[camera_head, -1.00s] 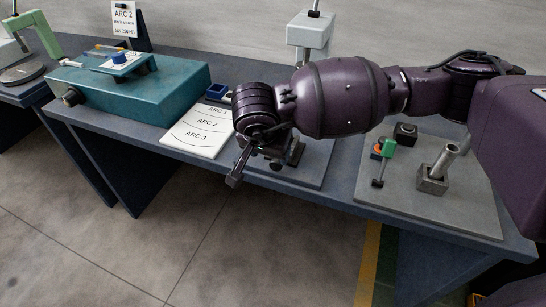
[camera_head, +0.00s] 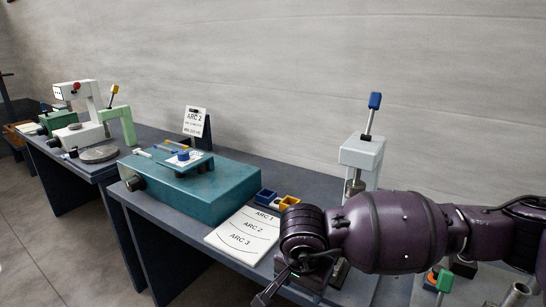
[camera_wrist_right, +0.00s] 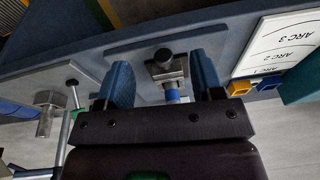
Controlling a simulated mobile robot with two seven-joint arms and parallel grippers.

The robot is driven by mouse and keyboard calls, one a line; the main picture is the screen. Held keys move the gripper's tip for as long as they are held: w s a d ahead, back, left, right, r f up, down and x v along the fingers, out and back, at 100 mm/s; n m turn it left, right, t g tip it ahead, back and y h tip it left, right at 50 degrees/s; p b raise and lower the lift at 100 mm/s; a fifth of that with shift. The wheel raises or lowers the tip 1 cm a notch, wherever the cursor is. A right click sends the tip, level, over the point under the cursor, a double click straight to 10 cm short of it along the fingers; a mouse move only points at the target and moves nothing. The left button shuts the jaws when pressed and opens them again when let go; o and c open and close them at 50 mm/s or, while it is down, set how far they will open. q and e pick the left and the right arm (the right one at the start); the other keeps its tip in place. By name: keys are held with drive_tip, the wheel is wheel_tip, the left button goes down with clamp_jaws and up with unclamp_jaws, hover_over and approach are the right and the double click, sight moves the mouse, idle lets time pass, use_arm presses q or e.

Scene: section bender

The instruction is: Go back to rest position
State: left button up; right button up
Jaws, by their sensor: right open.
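My right arm comes in from the right in the head view. Its purple links end in the right gripper (camera_head: 275,284) in front of the table's front edge, low in the picture and partly cut off. In the right wrist view the two blue fingers of the right gripper (camera_wrist_right: 163,76) stand apart with nothing held between them. A metal clamp-like part (camera_wrist_right: 166,68) with a dark knob shows beyond the gap. My left gripper is not in view.
A teal machine (camera_head: 200,186), an ARC template sheet (camera_head: 243,236), blue and yellow bins (camera_head: 288,201), and a grey press with a blue-tipped lever (camera_head: 362,152) stand on the table. A second bench with a white machine (camera_head: 80,133) is at the left. Floor at lower left is clear.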

drive_tip(key=s+a+m+g+y, duration=0.8)
drive_tip(key=s+a+m+y, duration=0.3)
drive_tip(key=s+a+y, duration=0.4)
drive_tip(key=w+d+r+m+t+y, duration=0.1)
drive_tip(key=w+d+m+t+y, duration=0.3)
drive_tip(key=m+t, duration=0.6)
drive_tip(key=w+d+m+t+y, duration=0.1)
drive_tip(key=w+d+m+t, duration=0.45)
drive_tip(key=m, duration=0.85)
drive_tip(key=d+f+m+t+h, duration=0.75)
drive_tip(key=d+m+h, duration=0.2)
drive_tip(key=m, duration=0.35)
drive_tip(key=s+d+f+m+g+h, duration=0.6)
drive_tip(key=s+d+f+m+h, duration=0.3)
drive_tip(key=s+d+f+m, duration=0.5)
wheel_tip(320, 180, down, 4)
drive_tip(key=shift+s+d+r+m+h, duration=0.1)
drive_tip(key=shift+s+d+m+h, duration=0.2)
drive_tip(key=shift+d+m, duration=0.7)
